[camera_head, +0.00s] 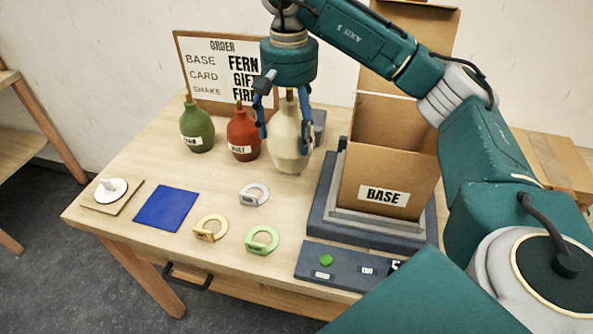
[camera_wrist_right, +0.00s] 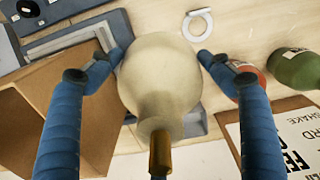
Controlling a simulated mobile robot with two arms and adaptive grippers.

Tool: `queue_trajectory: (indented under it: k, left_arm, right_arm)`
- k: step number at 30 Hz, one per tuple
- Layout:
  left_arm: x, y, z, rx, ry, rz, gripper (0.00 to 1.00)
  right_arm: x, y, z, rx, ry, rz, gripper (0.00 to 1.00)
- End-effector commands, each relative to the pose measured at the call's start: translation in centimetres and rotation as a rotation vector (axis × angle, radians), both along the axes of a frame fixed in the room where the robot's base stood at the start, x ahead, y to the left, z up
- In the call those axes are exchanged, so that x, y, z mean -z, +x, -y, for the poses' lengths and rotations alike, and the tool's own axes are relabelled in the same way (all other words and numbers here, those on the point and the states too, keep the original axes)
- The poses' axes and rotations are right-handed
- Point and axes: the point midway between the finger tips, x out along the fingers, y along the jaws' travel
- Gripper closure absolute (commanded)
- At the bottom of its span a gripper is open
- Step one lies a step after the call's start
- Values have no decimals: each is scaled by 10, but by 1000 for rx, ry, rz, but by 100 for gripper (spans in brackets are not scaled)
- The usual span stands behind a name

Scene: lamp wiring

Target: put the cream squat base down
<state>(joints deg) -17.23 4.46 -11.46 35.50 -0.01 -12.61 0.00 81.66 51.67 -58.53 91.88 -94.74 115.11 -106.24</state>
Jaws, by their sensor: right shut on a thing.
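The cream squat base (camera_head: 289,148) is a rounded cream bottle shape with a narrow neck and a brown stem. It is upright at the back of the table, right of the red base. My right gripper (camera_head: 285,130) comes down from above and is shut on it, one blue finger on each side. In the right wrist view the cream base (camera_wrist_right: 160,75) fills the space between the fingers of my right gripper (camera_wrist_right: 163,58). I cannot tell whether its bottom touches the table. My left gripper is not in view.
A red base (camera_head: 243,135) and a green base (camera_head: 197,130) stand left of it, before the order board (camera_head: 222,98). An open cardboard box (camera_head: 385,170) marked BASE stands close on the right. Rings (camera_head: 254,195) and a blue square (camera_head: 166,208) lie in front, with bare wood between.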

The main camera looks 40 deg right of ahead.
Motion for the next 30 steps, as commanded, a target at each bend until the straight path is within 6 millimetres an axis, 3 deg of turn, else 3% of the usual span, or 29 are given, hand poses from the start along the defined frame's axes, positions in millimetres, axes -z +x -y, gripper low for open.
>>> queue_trajectory:
  k: [3,10,25,30]
  left_arm:
    - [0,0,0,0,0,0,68]
    - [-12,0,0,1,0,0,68]
    - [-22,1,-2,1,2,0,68]
    - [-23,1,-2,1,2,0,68]
  right_arm:
    - [29,-1,0,-1,1,-2,49]
    - [74,0,0,-1,0,0,49]
    - [128,1,0,0,0,3,49]
    - [137,1,0,-1,1,6,49]
